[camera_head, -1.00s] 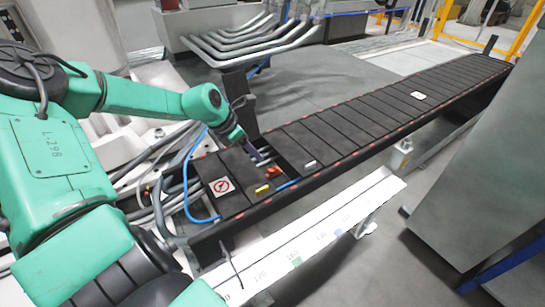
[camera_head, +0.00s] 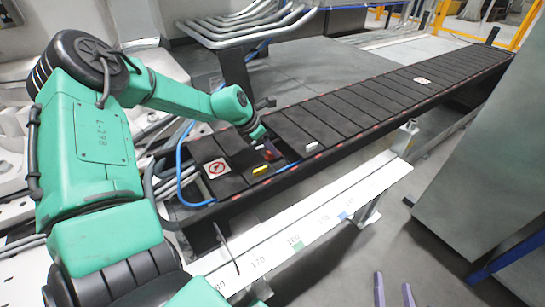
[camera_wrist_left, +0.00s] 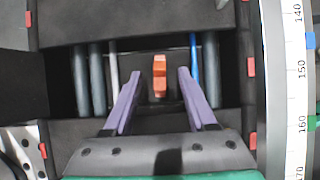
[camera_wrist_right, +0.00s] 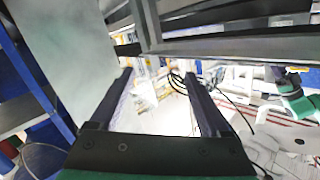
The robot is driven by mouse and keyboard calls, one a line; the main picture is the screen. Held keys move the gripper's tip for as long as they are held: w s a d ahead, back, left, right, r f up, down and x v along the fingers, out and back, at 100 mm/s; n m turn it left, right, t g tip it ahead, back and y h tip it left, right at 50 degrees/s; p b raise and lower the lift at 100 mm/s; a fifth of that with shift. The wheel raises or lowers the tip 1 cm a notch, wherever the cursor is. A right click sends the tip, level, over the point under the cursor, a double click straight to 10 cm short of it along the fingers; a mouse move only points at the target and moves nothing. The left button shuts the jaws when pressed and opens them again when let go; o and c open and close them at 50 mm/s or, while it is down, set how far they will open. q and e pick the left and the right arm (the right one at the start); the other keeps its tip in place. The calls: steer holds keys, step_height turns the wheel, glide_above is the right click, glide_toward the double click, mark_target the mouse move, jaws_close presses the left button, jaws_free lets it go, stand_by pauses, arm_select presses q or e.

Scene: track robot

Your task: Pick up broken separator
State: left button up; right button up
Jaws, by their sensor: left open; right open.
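The separator, a short orange piece (camera_wrist_left: 160,78), stands in the open gap of the black track in the left wrist view. In the head view it shows as a small reddish patch (camera_head: 272,152), partly hidden by the gripper. My left gripper (camera_head: 265,147) is over the gap. Its two purple fingers are spread apart, one on each side of the separator, with space between; whether they reach its depth I cannot tell. My right gripper (camera_head: 394,290) is open and empty, low in the head view, away from the track. No break in the separator can be made out.
Grey tubes (camera_wrist_left: 96,80) and a blue cable (camera_wrist_left: 195,70) run through the gap beside the fingers. A yellow piece (camera_head: 262,169) and a white piece (camera_head: 311,146) lie on the track covers. A white numbered rail (camera_head: 330,210) runs along the front. A grey cabinet (camera_head: 470,180) stands at right.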

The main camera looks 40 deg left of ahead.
arm_select(q)
steer(key=b+x, duration=0.1)
steer(key=x, duration=0.1)
steer(key=shift+w+f, duration=0.15)
steer(key=shift+f, duration=0.1)
jaws_close()
arm_select(e)
steer(key=w+r+t, duration=0.2)
steer(key=w+r, duration=0.1)
steer(key=r, duration=0.4)
steer(key=w+d+r+t, duration=0.1)
steer(key=w+r+t, duration=0.2)
steer(key=r, duration=0.5)
steer(key=shift+r+n+y, duration=0.25)
steer(key=shift+n+y, duration=0.05)
steer(key=shift+y, duration=0.1)
